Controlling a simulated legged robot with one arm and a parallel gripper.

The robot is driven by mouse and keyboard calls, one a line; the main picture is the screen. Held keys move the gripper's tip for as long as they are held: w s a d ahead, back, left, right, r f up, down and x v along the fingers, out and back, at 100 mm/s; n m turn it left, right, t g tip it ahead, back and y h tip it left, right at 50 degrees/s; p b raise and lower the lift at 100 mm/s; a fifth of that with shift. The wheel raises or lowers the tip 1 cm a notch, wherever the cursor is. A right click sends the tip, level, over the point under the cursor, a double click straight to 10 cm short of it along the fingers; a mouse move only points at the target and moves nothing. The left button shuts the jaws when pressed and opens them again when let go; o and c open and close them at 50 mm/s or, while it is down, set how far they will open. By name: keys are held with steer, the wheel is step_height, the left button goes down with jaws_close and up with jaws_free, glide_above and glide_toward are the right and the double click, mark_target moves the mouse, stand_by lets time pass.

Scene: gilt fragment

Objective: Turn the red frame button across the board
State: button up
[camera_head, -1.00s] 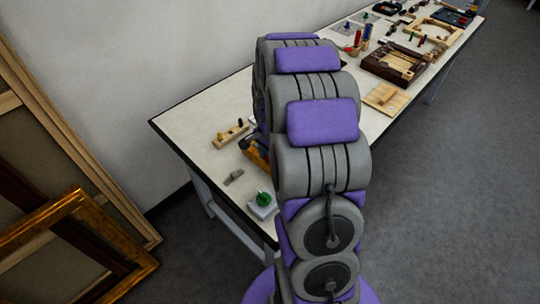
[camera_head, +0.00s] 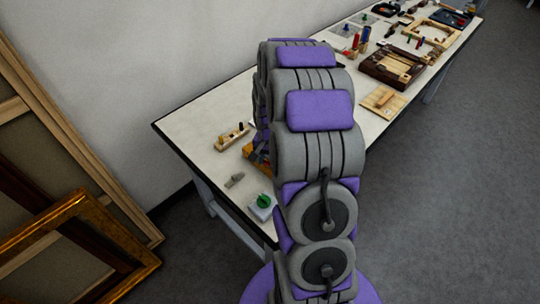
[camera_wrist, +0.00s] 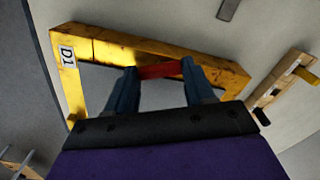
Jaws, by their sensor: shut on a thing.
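In the wrist view, a gilt frame corner (camera_wrist: 165,43) with a "D1" label lies on the table, with a dark grey board (camera_wrist: 100,82) inside its angle. The red button (camera_wrist: 160,71) lies between the tips of my gripper (camera_wrist: 158,75), beside the inner edge of the gilt bar. My gripper is shut on the red button.
A wooden block with pegs (camera_head: 232,137) stands near the frame, also in the wrist view (camera_wrist: 285,88). A small grey piece (camera_head: 235,180) and a pale block with a green knob (camera_head: 262,205) lie nearer. Other wooden fixtures (camera_head: 393,68) fill the table's far end.

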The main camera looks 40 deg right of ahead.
steer(key=n+p, duration=0.3)
steer(key=n, duration=0.3)
steer(key=shift+r+p, duration=0.1)
steer(key=shift+p, duration=0.3)
steer(key=n+p, duration=0.1)
steer(key=n, duration=0.2)
steer(key=shift+n+p, duration=1.1)
steer(key=shift+n, duration=0.8)
steer(key=o, duration=1)
steer(key=shift+o, duration=0.2)
step_height(320, 180, up, 17)
steer(key=p, duration=0.1)
